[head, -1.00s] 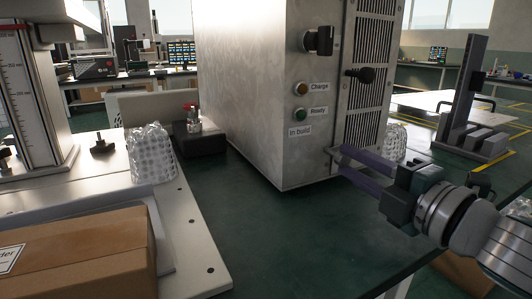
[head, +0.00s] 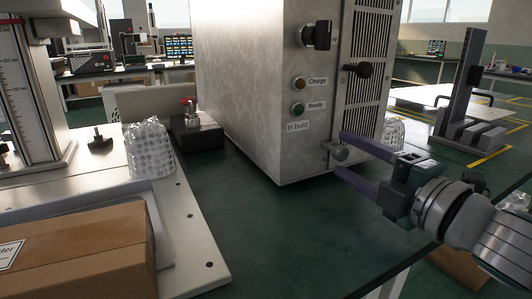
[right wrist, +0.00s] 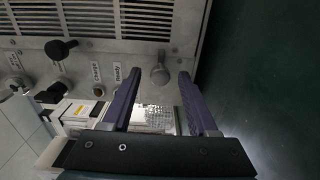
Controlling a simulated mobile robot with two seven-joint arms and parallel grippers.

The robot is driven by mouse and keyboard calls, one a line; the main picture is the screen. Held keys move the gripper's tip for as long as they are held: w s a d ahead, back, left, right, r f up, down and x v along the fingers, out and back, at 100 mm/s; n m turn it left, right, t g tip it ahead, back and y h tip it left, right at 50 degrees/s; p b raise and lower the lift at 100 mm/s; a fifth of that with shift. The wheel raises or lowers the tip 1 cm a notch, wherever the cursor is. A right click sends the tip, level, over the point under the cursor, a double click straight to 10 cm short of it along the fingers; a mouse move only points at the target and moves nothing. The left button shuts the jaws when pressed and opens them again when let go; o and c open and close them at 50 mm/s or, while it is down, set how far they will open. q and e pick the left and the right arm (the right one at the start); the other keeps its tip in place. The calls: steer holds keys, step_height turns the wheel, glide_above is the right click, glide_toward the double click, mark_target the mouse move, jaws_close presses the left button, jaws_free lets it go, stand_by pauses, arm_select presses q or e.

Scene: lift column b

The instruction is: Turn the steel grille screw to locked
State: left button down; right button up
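The steel grille screw (head: 338,152) is a round metal knob low on the front of the pale metal cabinet (head: 245,95), below the grille. It also shows in the right wrist view (right wrist: 160,74). My right gripper (head: 345,155) is open, with one purple finger above the screw and one below it in the head view. In the right wrist view, the screw lies between the two fingertips (right wrist: 160,76), with a gap on each side. I cannot tell how far the tips reach along it. My left gripper is not in view.
A black grille knob (head: 358,70) and a black switch (head: 316,36) stick out above the screw. Charge and Ready buttons (head: 298,108) sit to the left. A cardboard box (head: 80,250) and bubble wrap (head: 149,150) lie left. The green tabletop (head: 260,225) in front is clear.

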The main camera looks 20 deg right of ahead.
steer(key=shift+s, duration=0.4)
steer(key=s, duration=0.6)
steer(key=s+p, duration=0.1)
steer(key=s, duration=0.2)
steer(key=shift+d, duration=0.4)
step_height(320, 180, up, 12)
steer(key=s+m+g+h+p, duration=0.2)
steer(key=m+g+h+p, duration=0.35)
steer(key=m+p, duration=0.85)
steer(key=s+a+r+m+g+y+p, duration=0.35)
steer(key=s+a+r+g+p, duration=0.7)
steer(key=p, duration=0.75)
step_height(320, 180, up, 36)
steer(key=s+t+p, duration=0.1)
steer(key=s+p, duration=0.1)
steer(key=p, duration=3.4)
steer(key=shift+s+a+r+n+t+y+p, duration=0.2)
steer(key=shift+s+r+n+t+y+p, duration=0.1)
steer(key=shift+s+n, duration=0.1)
